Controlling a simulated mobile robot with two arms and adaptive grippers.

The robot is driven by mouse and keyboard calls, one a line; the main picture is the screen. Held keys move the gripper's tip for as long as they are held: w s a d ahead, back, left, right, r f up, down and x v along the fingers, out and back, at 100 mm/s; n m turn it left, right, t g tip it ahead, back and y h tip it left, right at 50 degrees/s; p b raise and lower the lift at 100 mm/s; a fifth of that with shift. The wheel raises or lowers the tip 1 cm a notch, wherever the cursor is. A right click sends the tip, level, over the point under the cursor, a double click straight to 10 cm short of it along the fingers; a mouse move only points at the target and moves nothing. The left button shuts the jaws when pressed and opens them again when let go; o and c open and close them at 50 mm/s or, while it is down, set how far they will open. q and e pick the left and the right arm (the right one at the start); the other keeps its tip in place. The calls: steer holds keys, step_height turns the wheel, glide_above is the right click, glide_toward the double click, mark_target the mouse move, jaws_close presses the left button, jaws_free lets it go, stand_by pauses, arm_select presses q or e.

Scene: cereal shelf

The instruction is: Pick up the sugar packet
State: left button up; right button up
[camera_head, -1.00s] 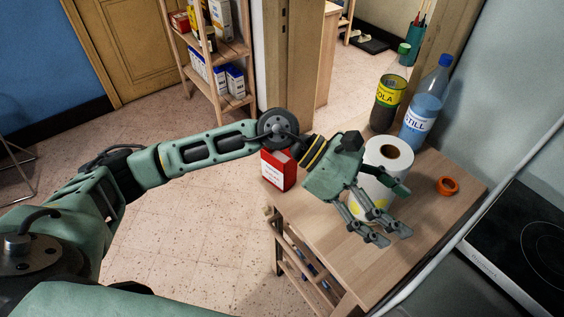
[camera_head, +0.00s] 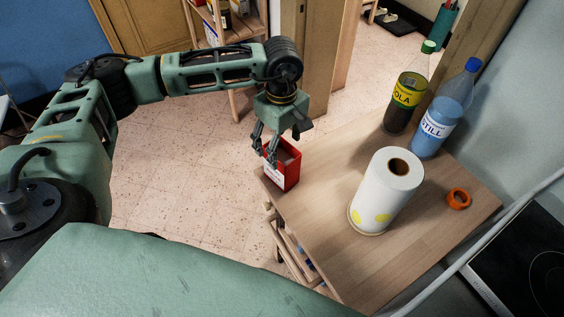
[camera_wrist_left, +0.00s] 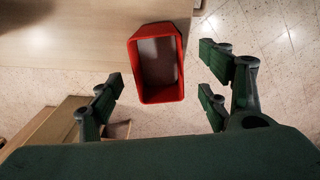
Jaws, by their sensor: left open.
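A red packet with a white label, which I take to be the sugar packet (camera_head: 288,176), stands upright at the left edge of the wooden table. In the left wrist view the packet (camera_wrist_left: 161,96) appears from above, with a red rim and a greyish top. My left gripper (camera_head: 267,160) is just above the packet, pointing down, with its fingers partly in front of it. In the wrist view the gripper (camera_wrist_left: 163,88) is open, fingers on either side of the packet with gaps, the larger on the left. My right gripper is not in view.
A paper towel roll (camera_head: 382,195), a cola bottle (camera_head: 405,95), a blue-capped water bottle (camera_head: 440,120) and an orange ring (camera_head: 458,199) stand on the table (camera_head: 400,250). A hob (camera_head: 535,265) is at right. Open floor lies left of the table.

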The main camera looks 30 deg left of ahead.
mark_target(282, 151)
arm_select(q)
step_height(282, 151, down, 4)
steer(key=shift+w+r+p, duration=0.15)
steer(key=shift+r+p, duration=0.05)
steer(key=shift+p, duration=0.35)
steer(key=c, duration=0.9)
steer(key=shift+r, duration=0.1)
jaws_close()
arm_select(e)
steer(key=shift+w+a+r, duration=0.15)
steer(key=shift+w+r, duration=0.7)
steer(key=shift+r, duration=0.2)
